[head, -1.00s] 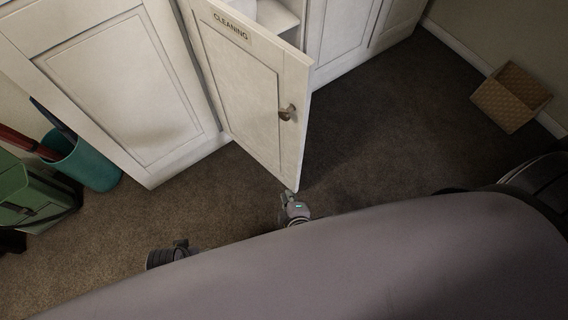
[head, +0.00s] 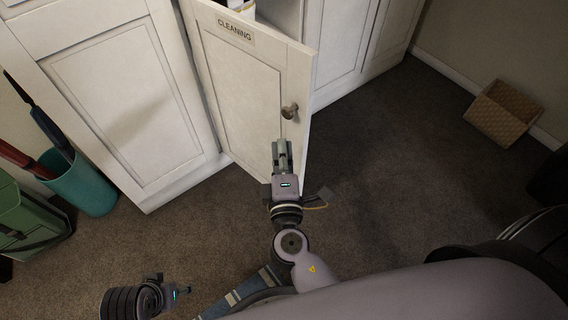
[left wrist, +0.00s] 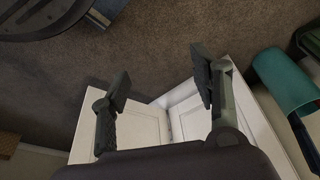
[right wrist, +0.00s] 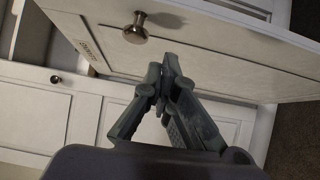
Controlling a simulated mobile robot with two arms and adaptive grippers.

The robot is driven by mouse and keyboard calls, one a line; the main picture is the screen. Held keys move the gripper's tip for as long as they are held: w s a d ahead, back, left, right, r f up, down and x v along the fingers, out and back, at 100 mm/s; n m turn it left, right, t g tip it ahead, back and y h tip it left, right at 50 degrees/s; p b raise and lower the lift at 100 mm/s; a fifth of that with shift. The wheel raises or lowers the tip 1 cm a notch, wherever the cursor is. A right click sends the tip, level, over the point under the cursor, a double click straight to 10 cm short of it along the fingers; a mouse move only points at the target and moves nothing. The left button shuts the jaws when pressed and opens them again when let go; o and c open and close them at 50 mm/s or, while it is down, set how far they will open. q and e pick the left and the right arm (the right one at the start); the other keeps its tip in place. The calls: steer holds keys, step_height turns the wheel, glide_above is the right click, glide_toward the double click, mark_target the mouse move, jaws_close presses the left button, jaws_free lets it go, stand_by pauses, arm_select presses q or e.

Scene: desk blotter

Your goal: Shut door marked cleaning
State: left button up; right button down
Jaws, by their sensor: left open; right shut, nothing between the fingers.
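The white cabinet door marked CLEANING (head: 240,90) stands open, swung out from the cabinet, with its label near its top and a round knob (head: 289,111) near its free edge. My right gripper (head: 281,147) is shut and empty, in front of the door's outer face below the knob. In the right wrist view the shut fingertips (right wrist: 168,62) are close to the door face (right wrist: 215,50), near the knob (right wrist: 136,28); I cannot tell if they touch. My left gripper (left wrist: 162,90) is open and empty, low at the front left in the head view.
A teal bin (head: 82,185) with long-handled things and a green box (head: 28,225) stand at the left. A woven basket (head: 502,113) sits by the right wall. The dark carpet (head: 390,150) right of the door is clear.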

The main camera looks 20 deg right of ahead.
mark_target(293, 131)
arm_select(q)
steer(key=shift+s+p+x, duration=0.25)
steer(key=shift+x, duration=0.75)
steer(key=shift+s+p+x, duration=0.2)
steer(key=shift+x, duration=0.8)
arm_select(e)
steer(key=shift+w+d, duration=2)
steer(key=shift+w, duration=0.25)
arm_select(q)
steer(key=shift+f, duration=0.15)
arm_select(e)
steer(key=shift+d, duration=0.1)
